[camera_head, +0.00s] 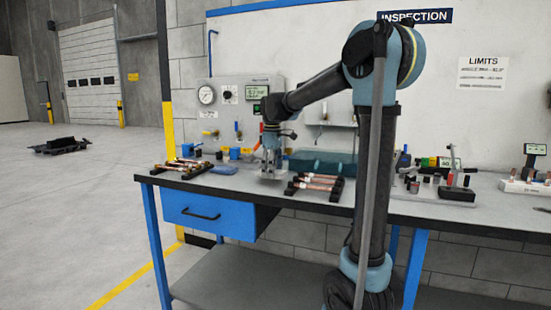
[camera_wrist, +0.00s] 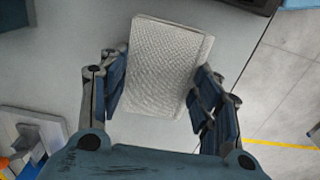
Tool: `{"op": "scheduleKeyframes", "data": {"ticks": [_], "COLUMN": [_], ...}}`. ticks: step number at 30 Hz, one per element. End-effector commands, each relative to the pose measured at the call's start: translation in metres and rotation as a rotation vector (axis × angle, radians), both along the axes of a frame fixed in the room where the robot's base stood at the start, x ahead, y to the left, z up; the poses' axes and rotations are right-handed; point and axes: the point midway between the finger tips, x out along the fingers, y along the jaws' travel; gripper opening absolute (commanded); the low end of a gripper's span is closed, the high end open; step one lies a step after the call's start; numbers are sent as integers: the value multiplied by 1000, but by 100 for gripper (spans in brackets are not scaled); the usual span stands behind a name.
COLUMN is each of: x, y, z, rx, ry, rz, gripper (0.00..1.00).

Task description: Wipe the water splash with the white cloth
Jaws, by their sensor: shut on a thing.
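The white cloth (camera_wrist: 168,62) is a textured, folded pad that fills the space between the two fingers in the wrist view. My gripper (camera_wrist: 160,92) is shut on it, with a finger at each side edge. In the head view my gripper (camera_head: 271,168) points down over the bench, between two groups of copper tubes. Its fingertips are low over the bench top; whether the cloth touches the surface I cannot tell. I cannot make out the water splash in either view; the cloth and gripper may hide it.
Copper tubes on dark racks lie left (camera_head: 182,168) and right (camera_head: 315,183) of my gripper. A folded blue cloth (camera_head: 223,169) lies close on the left. A teal case (camera_head: 322,162) stands behind. The bench's front edge (camera_head: 240,198) is near.

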Motion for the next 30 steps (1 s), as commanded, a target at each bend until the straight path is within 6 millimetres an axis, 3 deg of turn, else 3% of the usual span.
{"op": "scheduleKeyframes", "data": {"ticks": [15,30], "x": [0,0], "y": [0,0], "z": [46,51], "rx": [0,0], "ry": [0,0], "rz": [0,0], "gripper": [32,32]}}
